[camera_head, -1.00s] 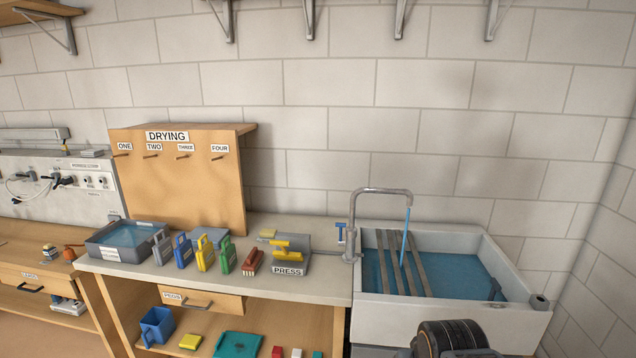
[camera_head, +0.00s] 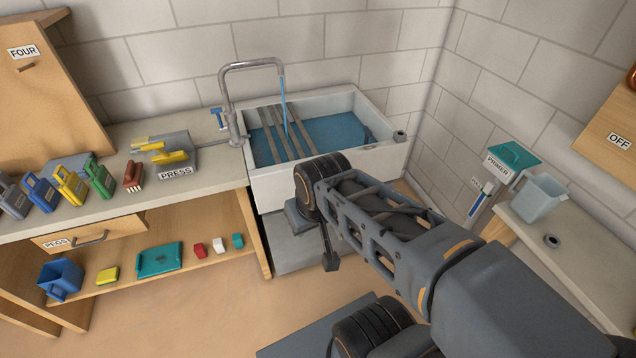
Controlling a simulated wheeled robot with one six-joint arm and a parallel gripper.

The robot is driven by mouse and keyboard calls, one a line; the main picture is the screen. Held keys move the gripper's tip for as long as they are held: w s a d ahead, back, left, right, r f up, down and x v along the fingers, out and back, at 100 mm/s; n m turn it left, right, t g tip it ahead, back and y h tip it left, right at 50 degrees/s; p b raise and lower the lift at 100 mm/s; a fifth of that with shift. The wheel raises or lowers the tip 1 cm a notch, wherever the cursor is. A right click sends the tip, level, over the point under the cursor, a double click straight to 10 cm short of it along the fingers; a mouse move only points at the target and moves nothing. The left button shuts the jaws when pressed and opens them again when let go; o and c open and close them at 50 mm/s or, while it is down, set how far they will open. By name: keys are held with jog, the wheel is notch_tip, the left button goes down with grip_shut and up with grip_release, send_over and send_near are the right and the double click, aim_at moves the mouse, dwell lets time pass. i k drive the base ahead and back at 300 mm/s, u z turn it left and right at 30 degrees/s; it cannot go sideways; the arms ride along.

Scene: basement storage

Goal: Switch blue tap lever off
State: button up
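The blue tap lever (camera_head: 217,117) is a small T-shaped handle beside the base of the grey tap (camera_head: 231,100), at the left of the sink. A thin blue stream of water (camera_head: 285,105) runs from the spout into the sink (camera_head: 338,130), which holds blue water under slats. My arm reaches from the lower right to in front of the sink. A small dark part (camera_head: 330,260) hanging below its far joint looks like part of my gripper, low and well apart from the lever. Whether the gripper is open or shut does not show.
A shelf with a blue bucket (camera_head: 60,278) is below. At right, a ledge (camera_head: 590,262) bears a translucent jug (camera_head: 538,198). Bare floor (camera_head: 210,310) lies in front.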

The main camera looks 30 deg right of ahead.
aim_at(224, 129)
jog(key=u, duration=0.35)
jog(key=i, duration=1.2)
jog(key=z, duration=0.25)
